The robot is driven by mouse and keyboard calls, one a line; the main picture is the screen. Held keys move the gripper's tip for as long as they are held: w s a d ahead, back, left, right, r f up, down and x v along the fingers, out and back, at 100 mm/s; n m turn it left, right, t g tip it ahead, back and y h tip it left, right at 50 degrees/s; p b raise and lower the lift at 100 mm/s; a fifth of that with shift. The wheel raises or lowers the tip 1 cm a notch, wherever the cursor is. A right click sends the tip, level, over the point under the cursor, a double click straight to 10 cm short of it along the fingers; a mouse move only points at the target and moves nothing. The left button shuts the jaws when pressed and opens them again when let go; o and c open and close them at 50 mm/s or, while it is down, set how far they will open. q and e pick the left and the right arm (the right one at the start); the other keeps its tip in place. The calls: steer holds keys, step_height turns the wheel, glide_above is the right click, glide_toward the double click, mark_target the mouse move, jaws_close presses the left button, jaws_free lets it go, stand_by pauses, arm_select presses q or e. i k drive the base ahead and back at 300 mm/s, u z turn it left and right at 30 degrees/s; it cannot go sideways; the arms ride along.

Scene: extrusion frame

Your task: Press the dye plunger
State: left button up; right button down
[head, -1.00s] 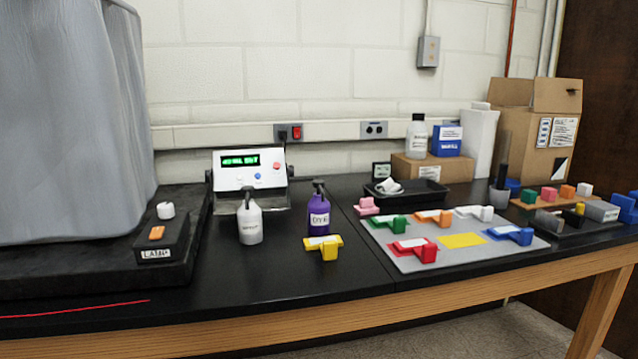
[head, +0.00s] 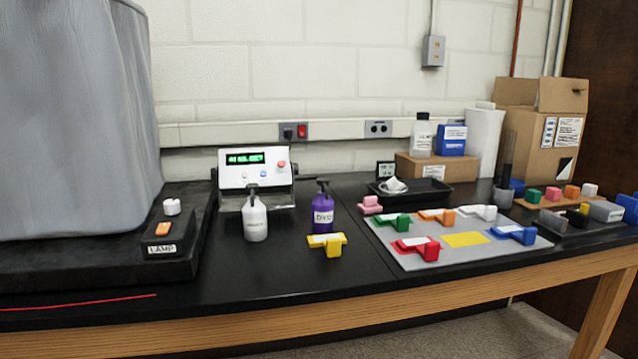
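The purple dye bottle (head: 322,212) stands upright on the black bench, with a dark plunger (head: 322,184) on top and a white label reading like "DYE". A yellow block-like piece (head: 327,243) lies just in front of the dye bottle. Neither of my grippers shows in the head view, and nothing touches the plunger.
A white device with a green display (head: 254,172) stands behind the bottles. A lamp switch box (head: 168,235) is at left. A grey mat (head: 411,261) with several coloured pieces lies at right.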

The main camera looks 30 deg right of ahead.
mark_target(323, 181)
steer(key=u, duration=0.55)
steer(key=k, duration=1.3)
steer(key=u, duration=0.15)
steer(key=i, duration=0.4)
steer(key=z, duration=0.95)
steer(key=i, duration=0.8)
steer(key=z, duration=0.05)
